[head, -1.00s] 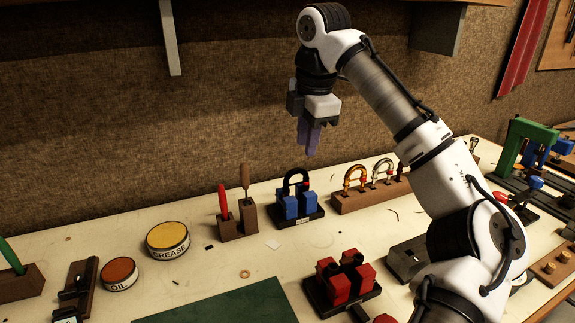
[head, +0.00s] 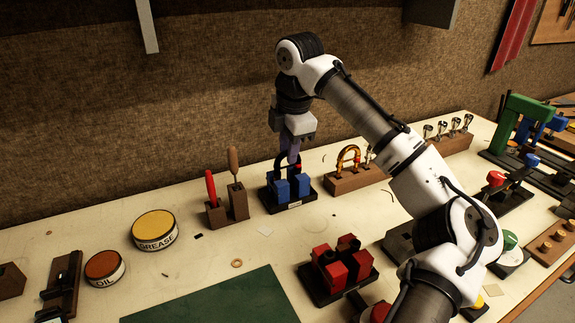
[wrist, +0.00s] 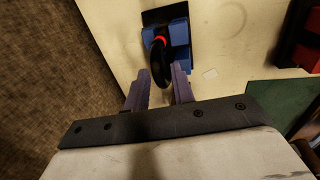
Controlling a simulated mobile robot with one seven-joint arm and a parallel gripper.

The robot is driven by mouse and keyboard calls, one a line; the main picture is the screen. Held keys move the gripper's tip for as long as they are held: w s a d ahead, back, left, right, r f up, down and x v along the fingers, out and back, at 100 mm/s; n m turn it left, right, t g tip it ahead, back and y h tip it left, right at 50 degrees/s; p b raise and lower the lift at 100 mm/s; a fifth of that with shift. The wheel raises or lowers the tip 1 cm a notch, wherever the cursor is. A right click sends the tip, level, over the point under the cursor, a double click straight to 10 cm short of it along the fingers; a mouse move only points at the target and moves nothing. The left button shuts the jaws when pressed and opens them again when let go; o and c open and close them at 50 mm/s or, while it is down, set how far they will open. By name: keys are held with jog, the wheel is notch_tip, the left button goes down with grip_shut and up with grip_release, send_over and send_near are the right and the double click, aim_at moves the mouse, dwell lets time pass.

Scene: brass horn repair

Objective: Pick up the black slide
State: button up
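The black slide (head: 277,164) is a U-shaped bow standing upright in a blue clamp-like holder (head: 281,190) on a dark base. In the wrist view the slide (wrist: 159,66) shows with a red ring by the holder (wrist: 180,36). My gripper (head: 289,153) points down right above the holder, its purple fingertips at the height of the slide's arch. In the wrist view my gripper (wrist: 161,77) is open, with one finger on each side of the slide. Whether either finger touches it, I cannot tell.
A wooden block with red and brown-handled tools (head: 227,207) stands left of the holder. A wooden rack with a brass slide (head: 347,158) stands to the right. A red clamp (head: 336,264) is in front. Grease (head: 154,229) and oil (head: 104,267) tins are at left.

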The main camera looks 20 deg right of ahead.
jog(key=f, duration=0.2)
jog(key=w+f, duration=0.1)
jog(key=f, duration=0.1)
grip_shut()
